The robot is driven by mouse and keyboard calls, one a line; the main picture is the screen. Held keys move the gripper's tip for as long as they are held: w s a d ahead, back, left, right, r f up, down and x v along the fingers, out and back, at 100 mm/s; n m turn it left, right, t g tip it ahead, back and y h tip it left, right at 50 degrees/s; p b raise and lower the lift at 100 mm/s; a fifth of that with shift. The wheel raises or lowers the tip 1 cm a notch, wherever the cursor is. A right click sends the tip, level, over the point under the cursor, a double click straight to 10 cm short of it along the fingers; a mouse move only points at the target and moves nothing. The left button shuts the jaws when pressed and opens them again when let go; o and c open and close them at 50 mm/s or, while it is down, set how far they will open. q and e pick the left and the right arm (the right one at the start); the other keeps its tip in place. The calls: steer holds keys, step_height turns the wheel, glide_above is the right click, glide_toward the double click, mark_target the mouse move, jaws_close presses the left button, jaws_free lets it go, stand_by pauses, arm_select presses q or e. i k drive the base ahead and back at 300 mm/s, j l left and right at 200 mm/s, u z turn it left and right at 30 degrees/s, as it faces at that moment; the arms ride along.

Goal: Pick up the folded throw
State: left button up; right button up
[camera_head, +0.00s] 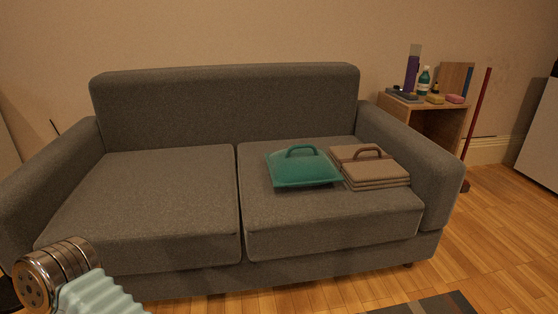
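The folded throw is most likely the brown layered stack (377,173) with a brown handle on top, lying on the right seat cushion of the grey sofa (190,200). A teal cushion-like item (303,172) with a teal handle lies just to its left, with their edges very close or touching. Part of my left arm shows at the bottom left corner, well away from the stack. Its fingertips are not visible. My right gripper is not in view.
A wooden side table (424,113) at the right of the sofa holds bottles, sponges and other small items. A red pole (478,125) stands beside it. The left seat cushion is clear. A striped rug (436,304) lies on the wooden floor in front.

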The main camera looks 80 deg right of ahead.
mark_target(364, 166)
steer(key=j+z, duration=0.15)
steer(key=z, duration=2.65)
